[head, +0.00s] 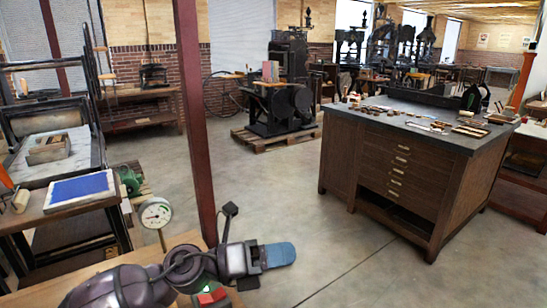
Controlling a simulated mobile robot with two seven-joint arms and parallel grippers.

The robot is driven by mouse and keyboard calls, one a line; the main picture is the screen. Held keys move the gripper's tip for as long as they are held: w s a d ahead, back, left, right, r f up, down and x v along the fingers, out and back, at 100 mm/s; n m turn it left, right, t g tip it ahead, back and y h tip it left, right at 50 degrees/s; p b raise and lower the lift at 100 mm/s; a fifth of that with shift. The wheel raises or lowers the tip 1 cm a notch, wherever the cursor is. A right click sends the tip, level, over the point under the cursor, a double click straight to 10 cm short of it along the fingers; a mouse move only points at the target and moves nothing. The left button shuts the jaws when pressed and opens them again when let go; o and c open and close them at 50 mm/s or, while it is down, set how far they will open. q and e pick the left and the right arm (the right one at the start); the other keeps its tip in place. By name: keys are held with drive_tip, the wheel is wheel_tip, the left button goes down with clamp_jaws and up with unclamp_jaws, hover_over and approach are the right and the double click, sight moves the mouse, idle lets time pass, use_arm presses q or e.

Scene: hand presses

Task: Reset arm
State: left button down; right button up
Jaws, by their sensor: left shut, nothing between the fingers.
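My left gripper (280,254) is at the bottom centre of the head view, at the end of my purple and grey arm, which comes in from the lower left. Its blue fingers are together and point right, with nothing between them. The gripper shows in front of the open concrete floor, to the right of a dark red post (194,110). My right gripper is not in view.
A wooden bench (185,241) with a round dial gauge (155,213) lies below my left arm. A dark-topped drawer cabinet (398,166) with small tools stands at right. A blue panel (79,188) lies at left. A black press (285,100) stands behind. Floor between is clear.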

use_arm(q)
drive_tip(key=w+a+f+n+t+y, duration=0.2)
drive_tip(key=a+f+n+t+y, duration=0.5)
drive_tip(key=n, duration=0.9)
drive_tip(key=w+a+f+n+t+y, duration=0.2)
drive_tip(key=a+f+n+t+y, duration=0.55)
drive_tip(key=n, duration=0.75)
drive_tip(key=s+a+f+n+g+y, duration=0.1)
drive_tip(key=s+a+f+n+g, duration=0.1)
drive_tip(key=s+f, duration=0.4)
drive_tip(key=s+a+f+n+g+y, duration=0.2)
drive_tip(key=s+a+f+n, duration=0.2)
drive_tip(key=s, duration=0.5)
drive_tip(key=s+a+f+n+g+y, duration=0.1)
drive_tip(key=s+a+f+n, duration=0.3)
drive_tip(key=s+a+f, duration=0.4)
drive_tip(key=shift+s+a+f+g, duration=0.25)
drive_tip(key=shift+s+f+g, duration=0.05)
drive_tip(key=shift+f+g, duration=0.25)
